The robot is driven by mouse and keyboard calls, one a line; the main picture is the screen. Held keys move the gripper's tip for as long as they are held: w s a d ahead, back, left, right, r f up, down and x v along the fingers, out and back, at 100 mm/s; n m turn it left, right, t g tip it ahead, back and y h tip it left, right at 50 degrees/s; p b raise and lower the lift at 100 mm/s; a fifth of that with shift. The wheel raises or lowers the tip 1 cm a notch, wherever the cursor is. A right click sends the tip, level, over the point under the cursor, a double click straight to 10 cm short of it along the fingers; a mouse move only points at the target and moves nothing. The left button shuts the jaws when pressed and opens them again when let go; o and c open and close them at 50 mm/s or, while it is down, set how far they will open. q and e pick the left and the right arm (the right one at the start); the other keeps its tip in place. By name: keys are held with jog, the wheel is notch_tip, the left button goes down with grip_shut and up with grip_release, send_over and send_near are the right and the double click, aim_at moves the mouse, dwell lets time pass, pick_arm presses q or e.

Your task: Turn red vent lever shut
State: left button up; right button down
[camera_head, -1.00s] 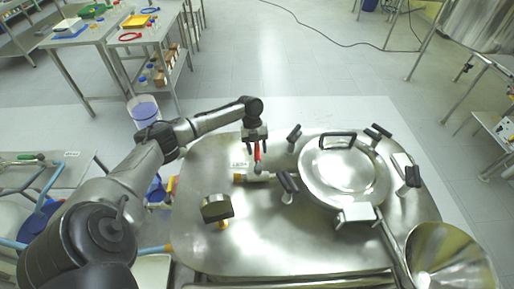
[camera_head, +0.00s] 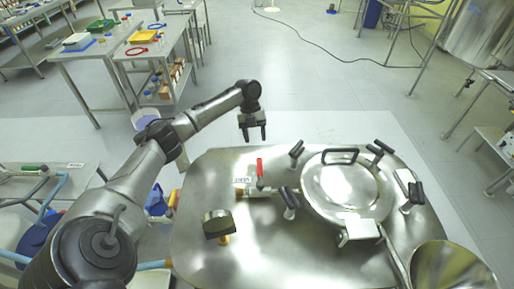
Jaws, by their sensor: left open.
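The red vent lever (camera_head: 259,167) stands upright on a small valve fitting on the steel reactor lid (camera_head: 270,235), left of the round hatch. A small white label (camera_head: 242,180) sits beside it. My left gripper (camera_head: 254,137) is open and empty, with its fingers pointing down. In the picture it is above the lever, over the lid's far edge, and apart from it. My right gripper is not in view.
The round hatch (camera_head: 340,182) with several black-handled clamps fills the lid's right side. A gauge-like fitting (camera_head: 218,224) stands at the lid's left, and a steel funnel (camera_head: 445,268) at lower right.

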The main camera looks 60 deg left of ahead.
pick_arm(q)
jog(key=v, duration=0.2)
jog(key=shift+a+r, duration=0.15)
jog(key=shift+r, duration=0.2)
dwell(0.5)
